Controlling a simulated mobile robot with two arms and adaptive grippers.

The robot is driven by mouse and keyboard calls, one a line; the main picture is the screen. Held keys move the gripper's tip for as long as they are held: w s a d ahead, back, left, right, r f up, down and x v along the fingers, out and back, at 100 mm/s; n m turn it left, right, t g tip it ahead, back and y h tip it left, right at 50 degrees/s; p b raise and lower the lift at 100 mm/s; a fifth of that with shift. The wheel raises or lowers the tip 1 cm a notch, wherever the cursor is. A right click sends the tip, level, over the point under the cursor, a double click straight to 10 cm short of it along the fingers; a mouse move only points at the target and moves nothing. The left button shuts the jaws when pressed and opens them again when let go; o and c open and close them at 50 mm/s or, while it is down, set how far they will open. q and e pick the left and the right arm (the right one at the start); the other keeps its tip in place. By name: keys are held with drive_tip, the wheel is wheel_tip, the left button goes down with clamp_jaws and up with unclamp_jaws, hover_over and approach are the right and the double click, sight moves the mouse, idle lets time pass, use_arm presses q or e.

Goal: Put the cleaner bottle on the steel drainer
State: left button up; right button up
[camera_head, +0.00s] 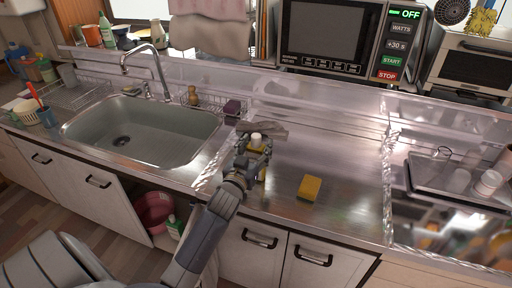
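My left gripper (255,158) is over the steel counter just right of the sink, with its fingers around a yellow bottle with a white cap (256,139), which looks like the cleaner bottle. The bottle is upright; the fingers hide much of its body, and I cannot tell whether its base touches the counter. A wire steel drainer (72,97) lies on the counter left of the sink. My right gripper is not in view.
The sink (145,130) with its tap (150,65) lies left of my gripper. A yellow sponge (309,188) lies on the counter (340,170) to the right, with bare steel around it. A tray (440,175) with cups is at far right. A low ledge runs along the back.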

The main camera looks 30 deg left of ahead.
use_arm(q)
drive_tip(key=shift+o, duration=0.5)
drive_tip(key=shift+r, duration=0.2)
drive_tip(key=shift+s+d+f, duration=0.1)
drive_tip(key=shift+s+f, duration=0.05)
drive_tip(key=shift+s, duration=0.1)
drive_tip(key=b+v, duration=0.1)
drive_tip(key=v, duration=1)
drive_tip(key=shift+s, duration=0.25)
